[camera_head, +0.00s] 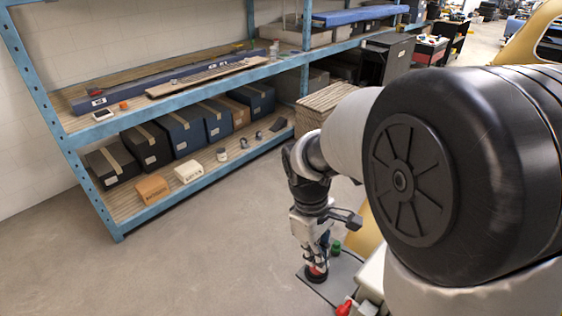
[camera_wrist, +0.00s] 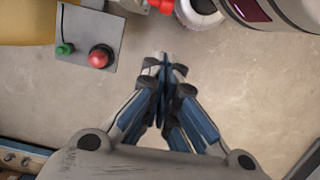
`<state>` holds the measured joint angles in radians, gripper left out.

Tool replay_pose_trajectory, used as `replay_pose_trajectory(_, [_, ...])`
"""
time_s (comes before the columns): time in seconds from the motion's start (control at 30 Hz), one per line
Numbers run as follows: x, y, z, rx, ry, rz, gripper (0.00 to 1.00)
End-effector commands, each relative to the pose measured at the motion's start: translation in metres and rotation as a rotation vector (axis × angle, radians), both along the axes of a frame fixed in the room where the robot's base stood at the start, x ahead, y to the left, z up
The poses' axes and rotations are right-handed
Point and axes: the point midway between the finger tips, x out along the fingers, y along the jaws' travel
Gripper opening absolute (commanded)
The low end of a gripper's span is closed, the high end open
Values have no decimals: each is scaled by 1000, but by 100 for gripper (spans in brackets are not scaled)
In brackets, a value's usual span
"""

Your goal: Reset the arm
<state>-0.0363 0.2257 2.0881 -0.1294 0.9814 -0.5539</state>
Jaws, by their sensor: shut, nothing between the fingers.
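My gripper (camera_head: 317,268) hangs pointing down at the end of my arm, in the lower middle of the head view. In the wrist view, the fingertips of my gripper (camera_wrist: 165,66) meet, with nothing between them. Bare floor shows beneath the fingers there. My arm bends down from the large dark joint at the right of the head view, and this joint hides much of what lies behind it.
A blue-framed shelf (camera_head: 190,100) with boxes and small items stands at the back left. A grey panel with a red knob (camera_wrist: 101,56) and a green knob (camera_wrist: 65,49) lies left of the fingers in the wrist view. The floor (camera_head: 200,260) at front left is clear.

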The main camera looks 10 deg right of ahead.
Motion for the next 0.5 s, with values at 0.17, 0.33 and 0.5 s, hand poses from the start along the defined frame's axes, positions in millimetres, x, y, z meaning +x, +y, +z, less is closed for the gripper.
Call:
replay_pose_trajectory(0.17, [-5,0,7,3,-39,-36,0])
replay_pose_trajectory(0.33, [-31,2,27,22,-170,-172,0])
replay_pose_trajectory(0.5, [-69,6,39,66,-326,-350,0])
